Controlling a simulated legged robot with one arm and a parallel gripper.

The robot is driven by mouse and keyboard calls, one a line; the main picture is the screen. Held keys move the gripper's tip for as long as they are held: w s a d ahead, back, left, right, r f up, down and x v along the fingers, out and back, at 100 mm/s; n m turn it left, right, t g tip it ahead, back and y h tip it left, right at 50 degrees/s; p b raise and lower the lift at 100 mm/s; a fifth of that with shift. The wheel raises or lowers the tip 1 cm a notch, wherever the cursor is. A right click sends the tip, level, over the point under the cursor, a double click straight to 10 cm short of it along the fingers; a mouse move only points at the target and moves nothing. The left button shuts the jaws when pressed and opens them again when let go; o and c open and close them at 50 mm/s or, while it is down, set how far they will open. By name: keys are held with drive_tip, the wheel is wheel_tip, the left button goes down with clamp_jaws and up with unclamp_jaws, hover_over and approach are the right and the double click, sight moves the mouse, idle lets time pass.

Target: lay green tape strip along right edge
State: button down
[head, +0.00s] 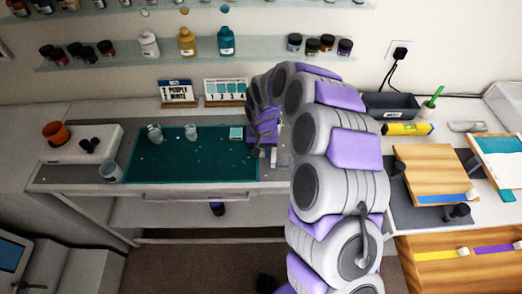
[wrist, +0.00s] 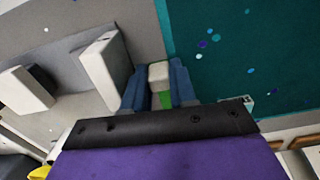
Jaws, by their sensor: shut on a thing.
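My gripper (wrist: 160,88) has its blue fingers shut on the pale block (wrist: 159,73) of the green tape strip. A small patch of the green tape (wrist: 166,100) shows between the fingers; the rest of the strip is hidden. In the head view, my gripper is at the right end of the teal mat (head: 215,168), partly hidden by my arm. In the wrist view, the mat's edge (wrist: 163,30) runs just beyond the fingers, with teal (wrist: 235,50) on the right and grey surface on the left. I cannot tell whether the strip touches the surface.
Two white blocks (wrist: 103,70) (wrist: 25,90) lie left of my fingers. Clear cups (head: 155,133) stand on and beside the mat. At right, a wooden board (head: 430,172) bears a blue strip; yellow (head: 435,255) and purple (head: 492,248) strips lie on wood below.

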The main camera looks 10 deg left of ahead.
drive_tip(key=c, duration=1.2)
unclamp_jaws()
drive_tip(key=shift+c, duration=0.2)
drive_tip(key=o, duration=0.3)
drive_tip(key=shift+d, duration=0.25)
drive_tip(key=shift+o, duration=0.2)
drive_tip(key=shift+a, duration=0.3)
drive_tip(key=shift+d, duration=0.3)
drive_tip(key=shift+r, duration=0.15)
